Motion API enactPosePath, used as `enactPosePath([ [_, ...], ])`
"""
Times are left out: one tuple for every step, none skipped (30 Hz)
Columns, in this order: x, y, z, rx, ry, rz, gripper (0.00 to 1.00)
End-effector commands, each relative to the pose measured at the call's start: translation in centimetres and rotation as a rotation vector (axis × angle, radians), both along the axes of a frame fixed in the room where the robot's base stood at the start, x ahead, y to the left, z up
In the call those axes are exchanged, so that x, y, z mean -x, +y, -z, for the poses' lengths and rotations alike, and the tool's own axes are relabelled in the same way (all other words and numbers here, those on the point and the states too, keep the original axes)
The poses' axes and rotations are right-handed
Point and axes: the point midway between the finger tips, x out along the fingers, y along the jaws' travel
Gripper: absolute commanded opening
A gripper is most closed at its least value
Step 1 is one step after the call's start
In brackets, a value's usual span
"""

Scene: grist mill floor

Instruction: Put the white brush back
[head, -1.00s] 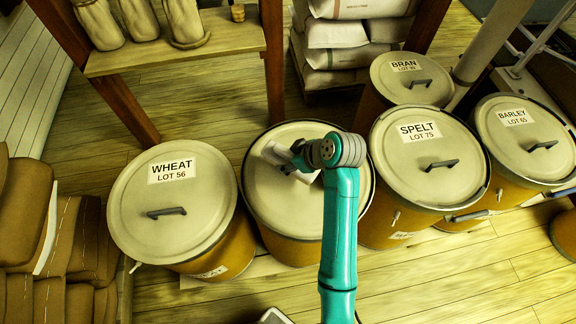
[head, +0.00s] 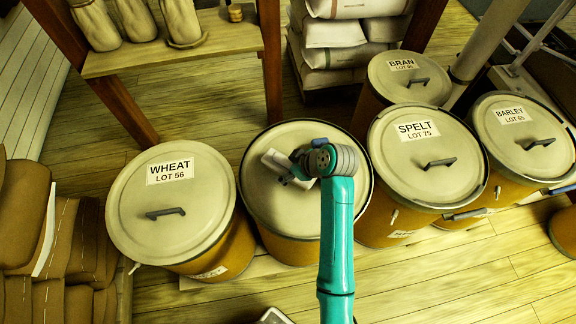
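My gripper (head: 288,170) is over the lid of the middle drum (head: 305,222), at the end of my teal arm. It is small and mostly hidden behind my grey wrist joint, so its fingers cannot be made out. A pale, tilted piece (head: 275,160) shows beside it, above or on the lid; I cannot tell whether it is part of my gripper, a label or a held object. I cannot make out a white brush for certain in this view.
Drums labelled WHEAT (head: 170,222), SPELT (head: 425,180), BRAN (head: 408,92) and BARLEY (head: 522,158) stand around, each with a dark lid handle. A wooden shelf (head: 180,53) holds sacks and a small wooden pot (head: 235,13). Brown sacks (head: 22,215) lie at left. Floor (head: 470,285) at front right is clear.

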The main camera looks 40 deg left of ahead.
Motion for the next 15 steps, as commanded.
enactPosePath([
  [0.0,0.0,0.0,0.0,0.0,0.0,0.83],
  [0.0,0.0,0.0,0.0,0.0,0.0,0.83],
  [0.0,0.0,0.0,0.0,0.0,0.0,0.83],
  [0.0,0.0,0.0,0.0,0.0,0.0,0.83],
  [0.0,0.0,0.0,0.0,0.0,0.0,0.83],
  [0.0,0.0,0.0,0.0,0.0,0.0,0.83],
  [0.0,0.0,-0.1,0.0,0.0,0.0,0.83],
  [0.0,0.0,-0.1,0.0,0.0,0.0,0.83],
  [0.0,0.0,-0.3,-0.001,-0.001,0.001,0.83],
  [0.0,-0.1,-0.4,-0.001,-0.001,0.001,0.83],
  [-0.1,-0.3,-0.6,-0.001,-0.001,0.001,0.83],
  [-0.1,-0.6,-1.0,-0.001,-0.002,0.002,0.83],
  [-0.1,-0.8,-1.4,-0.001,-0.002,0.002,0.83],
  [-0.2,-1.1,-1.7,-0.001,-0.002,0.002,0.83],
  [-0.2,-1.5,-2.3,-0.001,-0.003,0.002,0.83],
])
